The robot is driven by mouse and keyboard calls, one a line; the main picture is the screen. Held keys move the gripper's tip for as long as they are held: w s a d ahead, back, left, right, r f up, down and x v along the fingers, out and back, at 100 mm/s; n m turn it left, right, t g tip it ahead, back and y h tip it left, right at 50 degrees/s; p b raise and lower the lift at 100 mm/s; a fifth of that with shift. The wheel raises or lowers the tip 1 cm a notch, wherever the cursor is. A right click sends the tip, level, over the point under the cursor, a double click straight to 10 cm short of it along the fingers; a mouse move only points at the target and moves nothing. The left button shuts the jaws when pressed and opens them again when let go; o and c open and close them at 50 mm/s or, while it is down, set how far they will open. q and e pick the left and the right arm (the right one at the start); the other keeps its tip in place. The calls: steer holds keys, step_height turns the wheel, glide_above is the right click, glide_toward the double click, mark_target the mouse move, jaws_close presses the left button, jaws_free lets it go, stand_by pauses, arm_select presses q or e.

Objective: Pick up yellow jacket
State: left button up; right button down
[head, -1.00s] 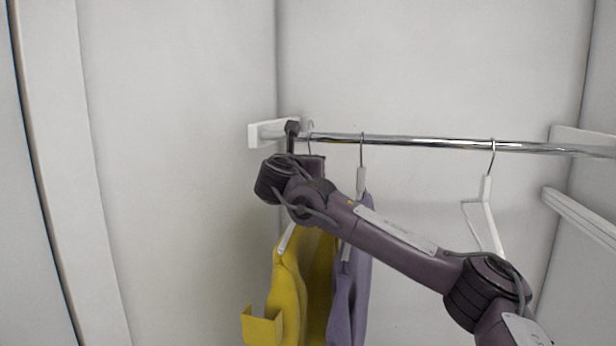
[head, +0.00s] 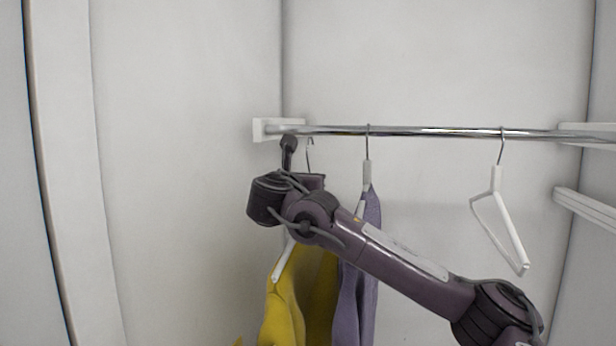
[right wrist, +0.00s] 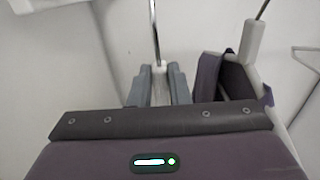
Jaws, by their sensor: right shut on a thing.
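The yellow jacket (head: 283,312) hangs from a white hanger (head: 284,258) at the left of the head view; its lower part is cut off by the frame. The hanger's metal hook shows just below the rail's line, apparently clear of it. My right gripper (right wrist: 157,84) is shut on the neck of the hanger (right wrist: 160,72), between its two grey fingers in the right wrist view. In the head view my right arm hides the fingertips and the jacket's top. My left gripper is not in view.
A metal rail (head: 440,131) runs across the closet. A purple jacket (head: 357,295) hangs close right of the yellow one and shows beside the gripper in the wrist view (right wrist: 212,68). An empty white hanger (head: 509,232) hangs farther right. The left wall is close by.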

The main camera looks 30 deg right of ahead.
steer(key=f, duration=0.1)
steer(key=f+b, duration=0.2)
steer(key=shift+s+a+f, duration=0.1)
steer(key=shift+s+a, duration=0.2)
steer(key=shift+a, duration=0.05)
steer(key=b, duration=0.7)
glide_above(279, 262)
steer(key=shift+f, duration=0.45)
steer(key=shift+s+a+r, duration=0.1)
steer(key=shift+s+a, duration=0.3)
steer(key=shift+s, duration=0.15)
